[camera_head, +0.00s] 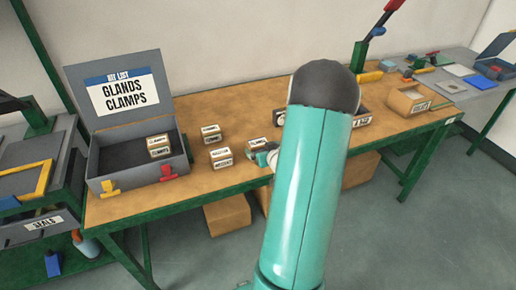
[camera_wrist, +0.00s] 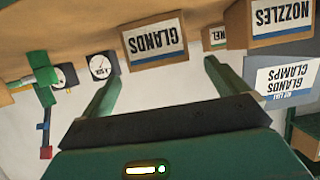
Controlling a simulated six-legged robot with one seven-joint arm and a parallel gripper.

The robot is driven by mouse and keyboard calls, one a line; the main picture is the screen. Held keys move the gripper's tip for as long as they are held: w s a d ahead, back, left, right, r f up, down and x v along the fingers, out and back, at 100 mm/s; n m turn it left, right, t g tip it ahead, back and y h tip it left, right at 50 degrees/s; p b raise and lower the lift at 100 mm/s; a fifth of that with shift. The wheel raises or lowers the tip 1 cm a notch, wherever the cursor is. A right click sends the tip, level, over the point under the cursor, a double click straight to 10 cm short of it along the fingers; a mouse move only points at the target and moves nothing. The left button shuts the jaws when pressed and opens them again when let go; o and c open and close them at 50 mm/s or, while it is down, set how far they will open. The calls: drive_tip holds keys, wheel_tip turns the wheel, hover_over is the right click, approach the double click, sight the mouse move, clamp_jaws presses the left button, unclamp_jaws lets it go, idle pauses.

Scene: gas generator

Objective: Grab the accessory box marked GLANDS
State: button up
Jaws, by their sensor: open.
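The GLANDS box (camera_wrist: 153,42) is a small tan box with a white label, upside down in the wrist view. It lies ahead of and between the two green fingers of my gripper (camera_wrist: 160,78), which are spread apart and empty. In the head view the GLANDS box (camera_head: 256,144) stands on the wooden bench, partly hidden behind my gripper (camera_head: 264,157) and arm. Whether the fingers touch it cannot be told.
Other small boxes (camera_head: 221,158) sit left of the GLANDS box. A NOZZLES box (camera_wrist: 278,20) and gauges (camera_wrist: 100,66) show in the wrist view.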

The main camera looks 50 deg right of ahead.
sight(260, 146)
drive_tip(key=shift+x, duration=2.8)
drive_tip(key=shift+f, duration=0.1)
drive_tip(key=c, duration=1.2)
drive_tip(key=shift+o, duration=0.2)
